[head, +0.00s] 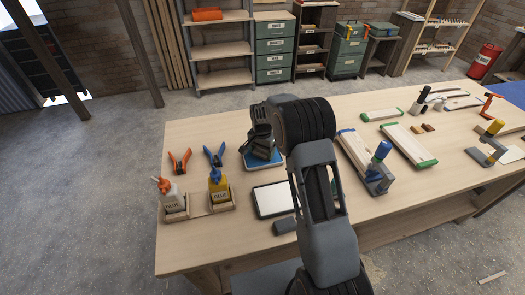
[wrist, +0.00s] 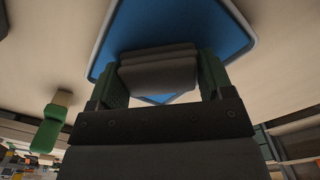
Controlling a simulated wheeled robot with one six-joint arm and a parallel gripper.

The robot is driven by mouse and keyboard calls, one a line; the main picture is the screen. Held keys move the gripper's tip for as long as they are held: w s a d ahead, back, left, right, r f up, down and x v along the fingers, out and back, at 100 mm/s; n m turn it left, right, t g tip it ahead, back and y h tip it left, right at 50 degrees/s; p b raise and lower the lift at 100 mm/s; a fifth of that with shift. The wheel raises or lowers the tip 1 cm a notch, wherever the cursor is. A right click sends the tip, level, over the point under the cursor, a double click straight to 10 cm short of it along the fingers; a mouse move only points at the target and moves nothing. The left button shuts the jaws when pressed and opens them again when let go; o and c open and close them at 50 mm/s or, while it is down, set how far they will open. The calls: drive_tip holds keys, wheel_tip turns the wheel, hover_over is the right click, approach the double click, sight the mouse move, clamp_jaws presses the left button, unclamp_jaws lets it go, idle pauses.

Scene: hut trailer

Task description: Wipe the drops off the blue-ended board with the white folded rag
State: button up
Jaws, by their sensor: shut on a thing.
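My gripper (head: 262,143) is at the far end of my arm, low over a blue tray (head: 250,163) with a pale rim. In the wrist view my gripper (wrist: 160,68) is shut on a folded, layered cloth, the white rag (wrist: 158,77), which looks grey in the shade. The blue tray (wrist: 190,25) is close behind the rag; I cannot tell whether they touch. The blue-ended board (head: 353,148) lies to the right of my arm, its far blue end in sight and its near part partly hidden. I cannot make out drops on it.
A clamp with a blue handle (head: 382,151) stands at the board's right. Green-ended boards (head: 409,145) lie further right. A white-faced panel (head: 273,199) and a grey block (head: 284,226) lie near the front. Glue bottles (head: 218,190) and pliers (head: 180,161) are at left.

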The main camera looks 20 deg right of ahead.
drive_tip(key=shift+r+p, duration=2.1)
drive_tip(key=shift+r, duration=1.4)
drive_tip(key=shift+f, duration=0.1)
